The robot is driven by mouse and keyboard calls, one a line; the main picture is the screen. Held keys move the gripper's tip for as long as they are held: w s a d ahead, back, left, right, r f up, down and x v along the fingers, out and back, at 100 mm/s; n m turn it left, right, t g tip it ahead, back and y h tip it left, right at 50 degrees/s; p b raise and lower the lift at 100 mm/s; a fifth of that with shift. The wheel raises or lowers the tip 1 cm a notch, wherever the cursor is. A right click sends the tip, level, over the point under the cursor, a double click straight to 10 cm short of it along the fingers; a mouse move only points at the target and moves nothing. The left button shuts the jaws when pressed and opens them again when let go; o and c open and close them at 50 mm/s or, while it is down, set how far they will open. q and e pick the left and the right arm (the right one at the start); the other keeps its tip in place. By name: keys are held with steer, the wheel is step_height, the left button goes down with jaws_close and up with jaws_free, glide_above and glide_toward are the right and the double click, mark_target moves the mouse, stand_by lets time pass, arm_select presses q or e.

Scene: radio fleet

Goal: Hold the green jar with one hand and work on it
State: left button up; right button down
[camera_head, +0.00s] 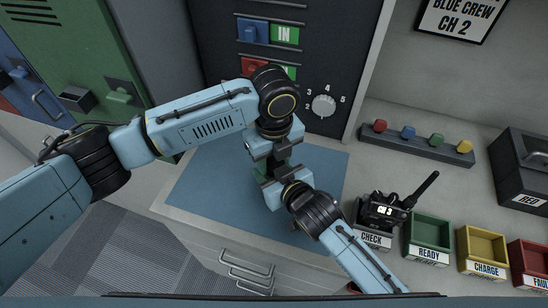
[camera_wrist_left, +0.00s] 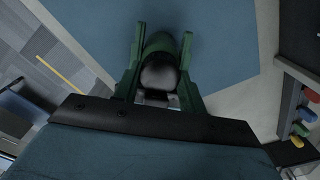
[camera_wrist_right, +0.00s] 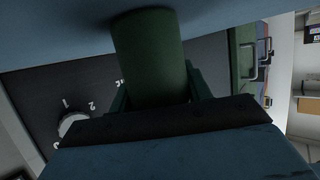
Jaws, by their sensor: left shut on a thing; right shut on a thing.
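The green jar (camera_wrist_right: 150,55) stands between the fingers of my right gripper, which is shut on it from the side. In the left wrist view the jar (camera_wrist_left: 160,43) shows from above, with a rounded grey top between the fingers of my left gripper (camera_wrist_left: 163,62). The left gripper is shut on the jar's upper end; the exact contact is hard to see. In the head view, the left gripper (camera_head: 275,160) points down and my right gripper (camera_head: 275,190) comes in from the lower right. They meet over the blue mat (camera_head: 205,180) and hide most of the jar.
A radio (camera_head: 385,212) stands in the CHECK tray, beside the green READY (camera_head: 432,228), yellow CHARGE (camera_head: 483,242) and red tray. Behind are a rail of coloured knobs (camera_head: 415,138), a dark panel with a dial (camera_head: 323,105) and a green locker. The mat's left side is clear.

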arm_select(q)
steer(key=n, duration=0.3)
steer(key=o, duration=1.1)
steer(key=shift+r, duration=2.4)
steer(key=shift+c, duration=0.5)
step_height(320, 180, up, 3)
steer(key=m, duration=0.3)
steer(key=shift+f, duration=3.9)
